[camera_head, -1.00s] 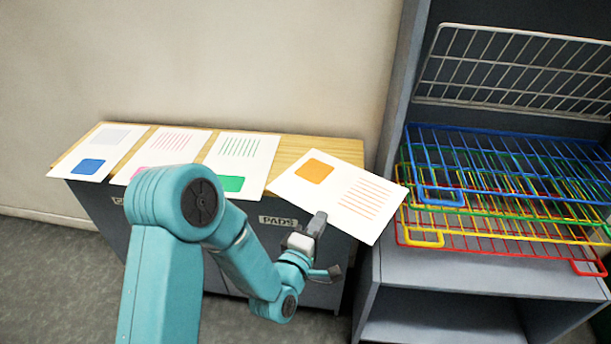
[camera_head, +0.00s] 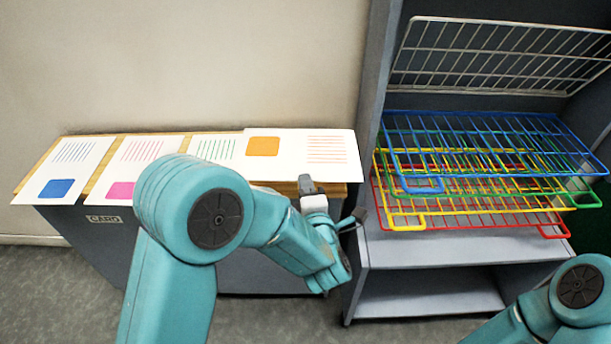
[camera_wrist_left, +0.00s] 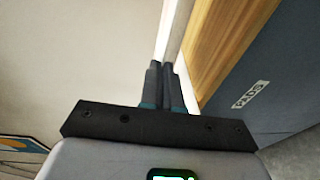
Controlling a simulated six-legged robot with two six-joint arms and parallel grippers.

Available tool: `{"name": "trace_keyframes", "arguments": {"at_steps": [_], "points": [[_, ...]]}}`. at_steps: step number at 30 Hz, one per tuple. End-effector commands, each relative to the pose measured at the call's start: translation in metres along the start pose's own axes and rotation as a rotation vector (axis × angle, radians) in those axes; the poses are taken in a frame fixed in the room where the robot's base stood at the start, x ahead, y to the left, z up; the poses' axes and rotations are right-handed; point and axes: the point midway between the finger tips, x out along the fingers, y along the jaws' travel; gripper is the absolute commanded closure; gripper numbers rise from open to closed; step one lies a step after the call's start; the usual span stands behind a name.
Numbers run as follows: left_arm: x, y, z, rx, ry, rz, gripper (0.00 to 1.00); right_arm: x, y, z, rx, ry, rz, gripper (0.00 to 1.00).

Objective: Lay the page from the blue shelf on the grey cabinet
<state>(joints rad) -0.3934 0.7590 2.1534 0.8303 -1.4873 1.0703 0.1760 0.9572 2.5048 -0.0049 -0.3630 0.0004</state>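The page with the orange square and orange lines (camera_head: 290,146) is over the right end of the grey cabinet's (camera_head: 95,240) wooden top, overlapping the page with green lines. My left gripper (camera_head: 307,184) is at its front edge. In the left wrist view the left fingers (camera_wrist_left: 167,82) are shut on the page (camera_wrist_left: 180,35), seen almost edge-on. I cannot tell whether the page rests fully on the top. The blue shelf (camera_head: 480,115) is a wire rack at the right and holds no page. My right gripper is out of view.
Pages with blue (camera_head: 68,165), pink (camera_head: 135,158) and green lines (camera_head: 212,148) lie on the cabinet top. Yellow (camera_head: 400,222), green (camera_head: 590,200) and red (camera_head: 470,228) wire racks sit under the blue one in a grey unit (camera_head: 440,250). The wall is close behind.

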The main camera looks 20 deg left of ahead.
Motion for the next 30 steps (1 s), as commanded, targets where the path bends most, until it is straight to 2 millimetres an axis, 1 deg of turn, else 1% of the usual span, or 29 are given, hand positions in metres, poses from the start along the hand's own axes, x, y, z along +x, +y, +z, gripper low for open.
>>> {"name": "trace_keyframes", "arguments": {"at_steps": [1,5,24,27,30], "points": [[-0.003,0.004,0.003,-0.001,0.014,-0.002,1.0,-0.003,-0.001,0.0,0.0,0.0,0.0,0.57],[-0.001,0.0,0.004,-0.001,0.035,-0.008,1.0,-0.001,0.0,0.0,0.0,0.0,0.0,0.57],[0.059,-0.06,0.008,-0.001,0.037,-0.008,1.0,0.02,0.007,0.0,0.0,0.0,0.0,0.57],[0.066,-0.075,0.009,-0.002,0.036,-0.006,1.0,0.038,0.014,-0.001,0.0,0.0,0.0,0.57],[0.072,-0.084,0.01,-0.002,0.036,-0.006,1.0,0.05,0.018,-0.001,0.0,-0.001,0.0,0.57]]}}
